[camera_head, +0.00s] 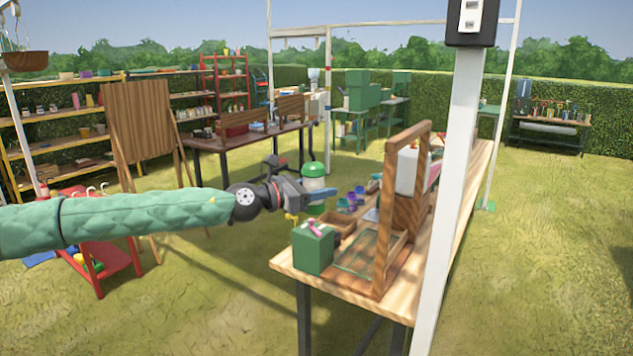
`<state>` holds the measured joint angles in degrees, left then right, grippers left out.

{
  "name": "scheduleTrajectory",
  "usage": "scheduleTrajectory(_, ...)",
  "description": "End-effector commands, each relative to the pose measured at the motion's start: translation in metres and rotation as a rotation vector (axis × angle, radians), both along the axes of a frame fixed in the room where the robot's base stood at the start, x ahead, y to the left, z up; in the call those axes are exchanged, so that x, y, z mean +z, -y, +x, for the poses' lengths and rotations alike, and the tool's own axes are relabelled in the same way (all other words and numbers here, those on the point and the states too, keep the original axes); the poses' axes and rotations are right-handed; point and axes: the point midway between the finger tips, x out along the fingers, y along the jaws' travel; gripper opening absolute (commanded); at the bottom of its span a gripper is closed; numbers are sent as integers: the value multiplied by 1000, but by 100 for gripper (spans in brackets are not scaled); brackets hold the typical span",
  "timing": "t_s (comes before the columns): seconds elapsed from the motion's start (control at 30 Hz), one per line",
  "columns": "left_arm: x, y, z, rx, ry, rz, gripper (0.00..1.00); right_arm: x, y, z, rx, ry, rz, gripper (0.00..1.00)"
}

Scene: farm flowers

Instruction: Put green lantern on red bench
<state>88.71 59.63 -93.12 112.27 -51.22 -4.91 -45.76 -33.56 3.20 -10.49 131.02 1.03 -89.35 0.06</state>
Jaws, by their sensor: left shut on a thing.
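The green lantern (314,171) has a green cap and a pale body. My left gripper (309,194) is shut on it and holds it by its lower part, above the near left end of the wooden table in this view. The gripper's jaws hide some of the lantern. The red bench (118,262) is low and stands on the grass at the left, behind and below my left arm. My green-sleeved arm hides part of its top. Small yellow and blue things show at the bench. My right gripper is not in view.
The wooden table (345,290) carries a green box (313,249), trays, small pots and an upright wooden frame (386,215). A pale post (450,200) stands in front of it. A brown board (143,135) stands behind the red bench. Open grass lies between bench and table.

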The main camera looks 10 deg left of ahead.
Motion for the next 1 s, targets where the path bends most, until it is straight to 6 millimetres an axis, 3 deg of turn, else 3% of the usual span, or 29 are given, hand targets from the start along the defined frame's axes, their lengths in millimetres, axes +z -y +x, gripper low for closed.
scheduleTrajectory(1.0,-52,21,-10,97,-3,-3,19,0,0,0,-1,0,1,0)
